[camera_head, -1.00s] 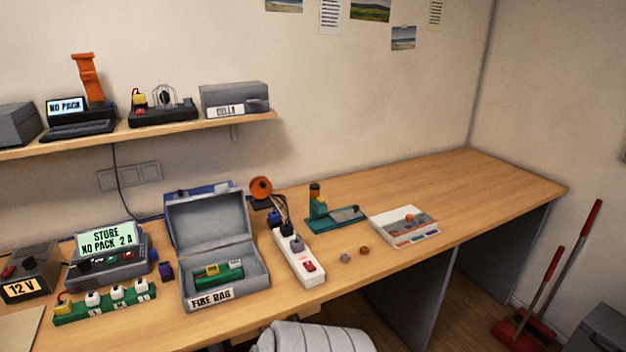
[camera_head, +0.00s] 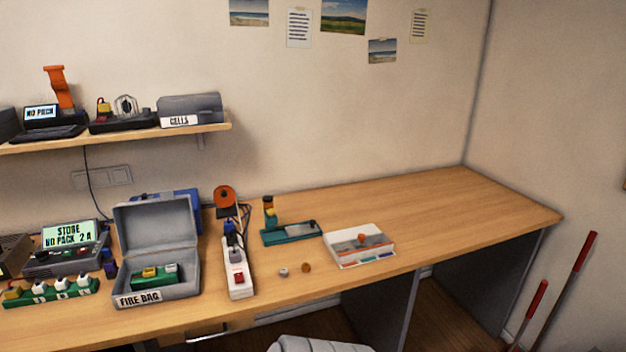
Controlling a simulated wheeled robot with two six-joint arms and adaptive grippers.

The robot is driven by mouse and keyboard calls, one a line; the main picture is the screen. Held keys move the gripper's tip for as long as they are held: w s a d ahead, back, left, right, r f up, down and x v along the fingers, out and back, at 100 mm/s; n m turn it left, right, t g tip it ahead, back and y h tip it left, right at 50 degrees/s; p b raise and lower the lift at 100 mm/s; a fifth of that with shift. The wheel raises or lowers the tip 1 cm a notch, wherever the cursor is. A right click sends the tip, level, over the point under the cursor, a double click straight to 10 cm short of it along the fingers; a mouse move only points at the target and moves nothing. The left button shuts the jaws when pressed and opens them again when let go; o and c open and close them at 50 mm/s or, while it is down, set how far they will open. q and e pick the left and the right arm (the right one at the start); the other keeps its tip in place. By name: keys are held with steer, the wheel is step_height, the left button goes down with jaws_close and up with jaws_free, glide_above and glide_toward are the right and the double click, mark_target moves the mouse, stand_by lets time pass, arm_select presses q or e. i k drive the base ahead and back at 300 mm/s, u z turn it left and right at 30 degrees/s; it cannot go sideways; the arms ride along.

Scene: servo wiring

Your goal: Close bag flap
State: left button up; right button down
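The fire bag (camera_head: 186,288) is a grey box-shaped bag with a white "FIRE BAG" label at its front, standing on the left half of the bench. Its flap (camera_head: 156,224) stands up, open, at the back, leaning slightly backward. A green pack (camera_head: 153,279) with a yellow connector lies inside the bag. Neither of my grippers shows in the head view.
A charger (camera_head: 68,244) reading "STORE NO PACK 2 A" and a green board (camera_head: 50,293) with several white plugs stand left of the bag. A white power strip (camera_head: 238,270) stands close on its right. The wooden bench (camera_head: 440,205) is clear at the right.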

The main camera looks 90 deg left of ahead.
mark_target(166, 222)
steer(key=u, duration=2.7)
